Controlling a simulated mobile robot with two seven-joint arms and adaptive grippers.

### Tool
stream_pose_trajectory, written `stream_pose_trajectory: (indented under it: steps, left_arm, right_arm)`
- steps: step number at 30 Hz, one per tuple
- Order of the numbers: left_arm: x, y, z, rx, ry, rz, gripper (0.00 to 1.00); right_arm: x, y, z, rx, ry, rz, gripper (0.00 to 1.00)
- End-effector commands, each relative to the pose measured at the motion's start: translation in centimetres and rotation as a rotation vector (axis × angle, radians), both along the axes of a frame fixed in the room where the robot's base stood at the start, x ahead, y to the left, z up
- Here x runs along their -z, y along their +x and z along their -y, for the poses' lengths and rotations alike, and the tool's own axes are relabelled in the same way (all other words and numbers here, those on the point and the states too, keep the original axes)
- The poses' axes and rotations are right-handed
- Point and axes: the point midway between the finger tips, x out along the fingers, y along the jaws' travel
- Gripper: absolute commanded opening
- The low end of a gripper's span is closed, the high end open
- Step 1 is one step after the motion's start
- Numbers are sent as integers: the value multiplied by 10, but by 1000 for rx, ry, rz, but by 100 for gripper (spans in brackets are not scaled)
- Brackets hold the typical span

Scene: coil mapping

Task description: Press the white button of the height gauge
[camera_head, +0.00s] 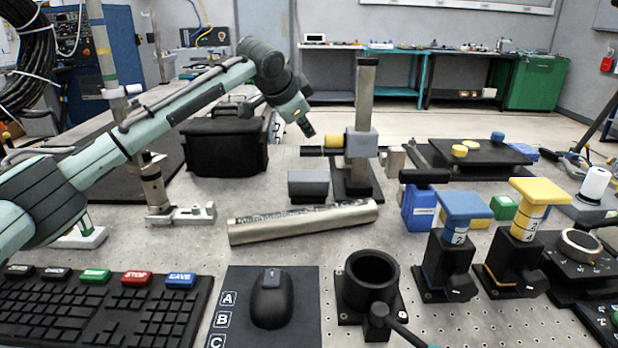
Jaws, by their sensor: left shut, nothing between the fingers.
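An upright metal post with a grey sliding block (361,143) and a black base stands behind the middle of the table. It looks like the height gauge. A yellow-and-black knob (331,141) sticks out to its left. I cannot make out a white button on it for sure. A white rounded cylinder (596,183) stands on a grey block at the far right; I cannot tell if it belongs to a gauge. My left gripper (308,130) is shut and empty, pointing down in the air, just left of the post in the picture. My right gripper is not in view.
A metal tube (302,223) lies in front of the post, beside a grey block (309,185). A keyboard (100,310), a mouse (271,300), a black cup-shaped holder (368,285) and blue- and yellow-topped stands (464,206) fill the front. A black case (225,146) sits behind my left arm.

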Motion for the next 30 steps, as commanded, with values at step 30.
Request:
stream_pose_trajectory:
  steps: [30]
  left_arm:
    - [86, 0, 0, 0, 0, 0, 0]
  right_arm:
    - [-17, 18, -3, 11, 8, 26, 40]
